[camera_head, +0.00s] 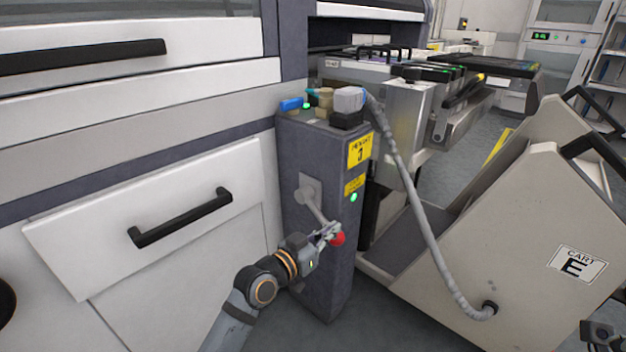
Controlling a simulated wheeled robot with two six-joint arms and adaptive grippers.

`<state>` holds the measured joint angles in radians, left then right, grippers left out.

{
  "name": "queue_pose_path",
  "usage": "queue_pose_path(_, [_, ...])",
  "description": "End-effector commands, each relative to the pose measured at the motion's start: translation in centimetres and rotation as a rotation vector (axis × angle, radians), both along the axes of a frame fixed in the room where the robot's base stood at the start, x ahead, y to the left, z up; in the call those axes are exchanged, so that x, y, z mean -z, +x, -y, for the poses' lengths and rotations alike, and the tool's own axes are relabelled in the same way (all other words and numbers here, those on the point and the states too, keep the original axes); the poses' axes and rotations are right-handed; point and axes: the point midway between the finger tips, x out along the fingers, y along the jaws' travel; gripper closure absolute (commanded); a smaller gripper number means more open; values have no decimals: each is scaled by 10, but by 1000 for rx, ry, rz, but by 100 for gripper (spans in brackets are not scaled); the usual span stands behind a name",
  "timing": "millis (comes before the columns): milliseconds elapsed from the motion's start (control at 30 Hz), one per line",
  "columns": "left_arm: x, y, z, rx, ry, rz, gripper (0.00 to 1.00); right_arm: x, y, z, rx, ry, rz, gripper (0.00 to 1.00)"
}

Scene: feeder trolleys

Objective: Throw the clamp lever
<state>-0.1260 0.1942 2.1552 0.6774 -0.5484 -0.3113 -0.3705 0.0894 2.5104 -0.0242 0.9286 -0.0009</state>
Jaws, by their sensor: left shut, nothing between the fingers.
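The clamp lever (316,208) is a grey bar on a square mount on the front of a dark grey post (297,236). It slants down to the right and ends in a red knob (338,240). My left gripper (331,231) is shut and empty, at the knob end of the lever. It overlaps the lever's lower end in the picture; I cannot tell whether it touches. Part of what seems to be my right gripper (601,336) shows at the bottom right corner, far from the lever, and its fingers are unclear.
A beige trolley marked Cart E (535,225) stands right of the post. A grey hose (412,190) runs from a plug (349,101) on the post's top to the trolley. White drawers with black handles (180,218) are at left. Grey floor is open in front.

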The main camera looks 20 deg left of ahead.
Motion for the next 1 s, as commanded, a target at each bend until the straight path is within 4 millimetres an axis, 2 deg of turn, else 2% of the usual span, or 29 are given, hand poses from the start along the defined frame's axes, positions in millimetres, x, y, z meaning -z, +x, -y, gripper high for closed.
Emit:
queue_pose_path(100, [12, 1, -2, 0, 56, 20, 100, 14, 0, 0, 7, -1, 0, 41])
queue_pose_path(300, [19, 2, -5, 0, 128, 47, 100, 23, 1, 0, 15, 1, 1, 41])
queue_pose_path(1000, [23, 2, -7, 0, 168, 54, 100, 26, 1, -1, 19, 0, -1, 41])
